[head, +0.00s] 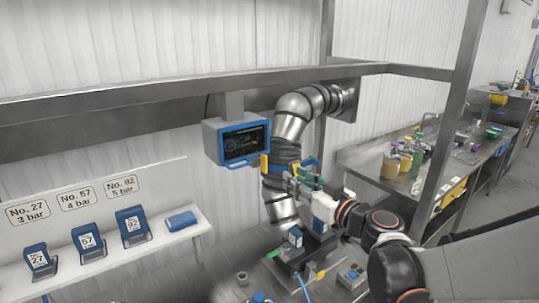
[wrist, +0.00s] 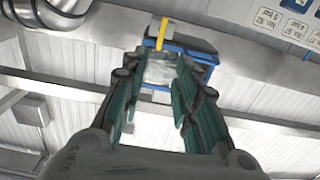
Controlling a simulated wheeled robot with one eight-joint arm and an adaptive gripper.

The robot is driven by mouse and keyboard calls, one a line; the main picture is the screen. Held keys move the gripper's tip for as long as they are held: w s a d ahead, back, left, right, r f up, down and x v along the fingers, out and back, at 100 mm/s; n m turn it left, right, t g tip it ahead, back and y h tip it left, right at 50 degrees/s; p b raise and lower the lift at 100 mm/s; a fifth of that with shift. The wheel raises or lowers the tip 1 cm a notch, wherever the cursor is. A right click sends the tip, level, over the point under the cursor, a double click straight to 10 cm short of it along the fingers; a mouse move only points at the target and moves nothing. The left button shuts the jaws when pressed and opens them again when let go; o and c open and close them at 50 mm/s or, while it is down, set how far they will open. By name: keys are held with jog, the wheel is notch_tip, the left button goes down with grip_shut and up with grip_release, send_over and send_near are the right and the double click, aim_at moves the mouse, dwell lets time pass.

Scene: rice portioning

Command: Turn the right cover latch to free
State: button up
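The dark section of the upright metal pipe (head: 283,153) carries blue and yellow parts. A yellow latch lever (head: 264,165) shows on its left side in the head view. A blue part (head: 309,166) shows on its right, partly behind my gripper (head: 298,183), so I cannot make out a latch there. In the wrist view, a yellow lever (wrist: 162,33) stands in front of a blue part (wrist: 190,52), beyond the fingertips. My gripper (wrist: 161,78) has its green fingers apart, with a grey surface showing between them. I cannot tell whether a finger touches the lever.
A blue-framed screen (head: 241,141) hangs left of the pipe. A shelf (head: 150,252) at left holds blue units marked 27, 57 and 92. Steel posts and a counter (head: 365,160) with bottles stand at right. Small tools and a control box (head: 352,277) lie below.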

aim_at(266, 161)
jog(key=x, duration=1.3)
jog(key=shift+w+a, duration=0.25)
jog(key=shift+w, duration=0.05)
grip_shut()
